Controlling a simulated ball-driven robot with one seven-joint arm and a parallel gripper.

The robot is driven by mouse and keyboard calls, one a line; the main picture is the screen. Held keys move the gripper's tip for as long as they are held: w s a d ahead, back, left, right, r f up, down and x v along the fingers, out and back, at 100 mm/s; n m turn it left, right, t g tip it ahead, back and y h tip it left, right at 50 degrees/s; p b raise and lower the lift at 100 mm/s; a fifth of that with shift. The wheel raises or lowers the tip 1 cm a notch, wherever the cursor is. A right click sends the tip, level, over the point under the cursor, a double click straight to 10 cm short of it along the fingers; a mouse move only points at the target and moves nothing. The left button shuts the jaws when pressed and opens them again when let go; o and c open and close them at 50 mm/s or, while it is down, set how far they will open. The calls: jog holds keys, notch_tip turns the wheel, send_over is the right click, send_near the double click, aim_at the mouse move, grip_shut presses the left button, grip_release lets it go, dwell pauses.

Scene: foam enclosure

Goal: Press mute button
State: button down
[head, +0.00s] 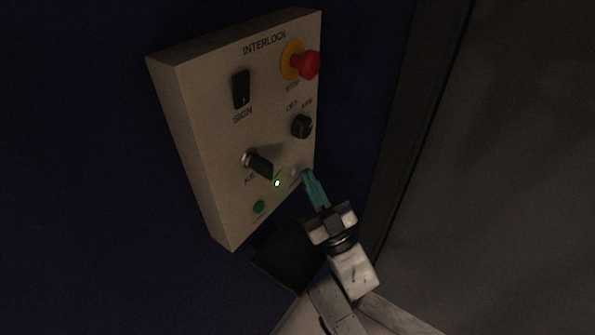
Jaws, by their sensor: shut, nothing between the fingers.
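A beige control panel (212,150) headed INTERLOCK is tilted in the head view. No label reading mute is legible on it. A pale, small round part (295,177), perhaps a button, sits low on the panel's right side, partly hidden by my fingertips. My gripper (307,174) has teal fingers, shut and empty, with the tips close to the pale part. I cannot tell whether they touch it.
The panel also carries a black SIGN rocker (241,89), a red STOP mushroom button (306,65) on a yellow collar, a black OFF/ARM knob (301,126), a protruding dark lever or key (258,164) and a lit green lamp (277,183). A grey wall (490,150) stands right.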

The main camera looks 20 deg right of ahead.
jog(key=shift+w+a, duration=0.15)
jog(key=shift+w, duration=0.1)
jog(key=shift+s, duration=0.15)
dwell(0.5)
jog(key=shift+s+d, duration=0.45)
jog(key=shift+s, duration=0.1)
jog(key=shift+s+d+p, duration=0.15)
jog(key=shift+s+d, duration=0.6)
jog(key=shift+s, duration=0.25)
jog(key=shift+s+d+p, duration=0.15)
jog(key=shift+s+d, duration=0.6)
jog(key=shift+s, duration=0.25)
